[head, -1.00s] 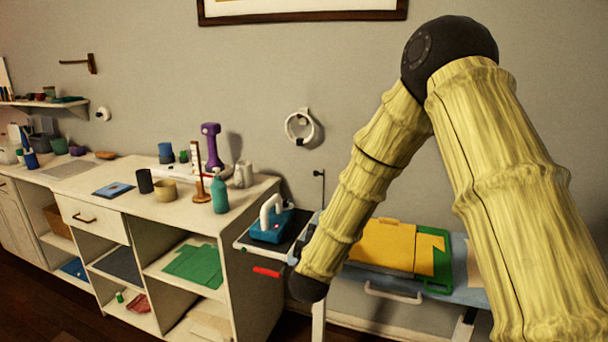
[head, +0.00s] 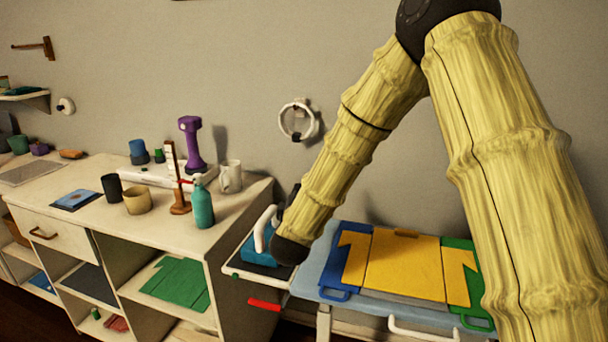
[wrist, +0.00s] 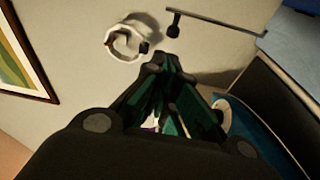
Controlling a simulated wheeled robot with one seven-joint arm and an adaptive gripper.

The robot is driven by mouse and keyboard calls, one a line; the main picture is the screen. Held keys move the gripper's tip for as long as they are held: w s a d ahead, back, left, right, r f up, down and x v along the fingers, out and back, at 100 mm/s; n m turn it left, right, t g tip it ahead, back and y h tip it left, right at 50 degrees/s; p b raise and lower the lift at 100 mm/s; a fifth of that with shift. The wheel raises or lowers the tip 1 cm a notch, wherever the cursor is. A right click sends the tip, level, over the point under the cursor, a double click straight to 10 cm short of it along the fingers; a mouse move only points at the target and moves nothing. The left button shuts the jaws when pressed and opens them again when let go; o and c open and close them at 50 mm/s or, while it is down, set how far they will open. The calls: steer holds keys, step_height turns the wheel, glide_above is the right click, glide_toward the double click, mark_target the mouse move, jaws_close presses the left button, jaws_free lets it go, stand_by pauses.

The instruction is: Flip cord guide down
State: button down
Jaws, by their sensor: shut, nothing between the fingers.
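What looks like the cord guide is a thin dark rod (wrist: 215,22) with a black hooked tip, at the top of the wrist view. It runs from the blue ironing board (wrist: 302,38) out in front of the wall. In the head view it is hidden behind my arm. My gripper (wrist: 160,64) is shut and empty, its dark green fingers together at the wrist view's middle. The fingertips appear just below the rod's tip in the picture; I cannot tell the depth gap.
The blue iron (head: 258,250) with a white handle stands on the board's end rest, close to my arm. Yellow, blue and green folding panels (head: 403,265) lie on the ironing board. A white ring (head: 297,120) hangs on the wall. A cluttered white cabinet (head: 125,228) stands left.

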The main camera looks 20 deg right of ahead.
steer(key=x, duration=1.1)
steer(key=shift+a+f+p, duration=0.2)
steer(key=shift+f+p, duration=0.25)
steer(key=shift+f, duration=0.1)
steer(key=shift+r, duration=0.1)
